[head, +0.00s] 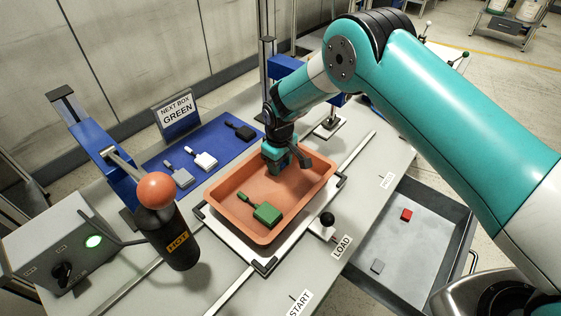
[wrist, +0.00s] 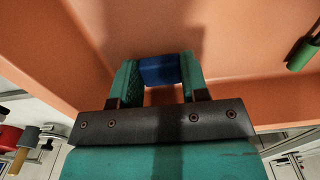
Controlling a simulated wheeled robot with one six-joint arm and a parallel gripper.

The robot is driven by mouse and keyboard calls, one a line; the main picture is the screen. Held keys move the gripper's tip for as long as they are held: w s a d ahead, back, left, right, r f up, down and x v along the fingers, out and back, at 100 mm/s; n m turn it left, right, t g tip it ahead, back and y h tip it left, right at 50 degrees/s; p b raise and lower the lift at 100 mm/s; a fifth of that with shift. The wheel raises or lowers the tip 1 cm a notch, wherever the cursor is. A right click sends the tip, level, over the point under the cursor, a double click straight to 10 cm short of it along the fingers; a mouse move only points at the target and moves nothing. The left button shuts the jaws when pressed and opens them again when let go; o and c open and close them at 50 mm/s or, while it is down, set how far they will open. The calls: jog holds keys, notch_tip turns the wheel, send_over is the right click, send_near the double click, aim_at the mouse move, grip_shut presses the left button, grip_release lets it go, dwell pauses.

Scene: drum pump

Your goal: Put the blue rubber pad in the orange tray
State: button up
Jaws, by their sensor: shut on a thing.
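The orange tray (head: 232,222) sits on a white plate on the bench, and its inner wall fills much of the wrist view (wrist: 240,40). My gripper (head: 284,160) is lowered into the far end of the tray. In the wrist view my gripper (wrist: 158,78) is shut on the blue rubber pad (wrist: 158,70), which sits between its two teal fingers. The pad is close to the tray floor; I cannot tell whether it touches. In the head view the pad is hidden by the gripper.
A green paddle-shaped piece (head: 266,213) lies in the tray's near half. A blue mat (head: 178,155) holds grey, white and black pieces. A black "HOT" cylinder (head: 178,243) stands left of the tray.

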jog(key=shift+f, duration=0.15)
jog(key=o, duration=0.9)
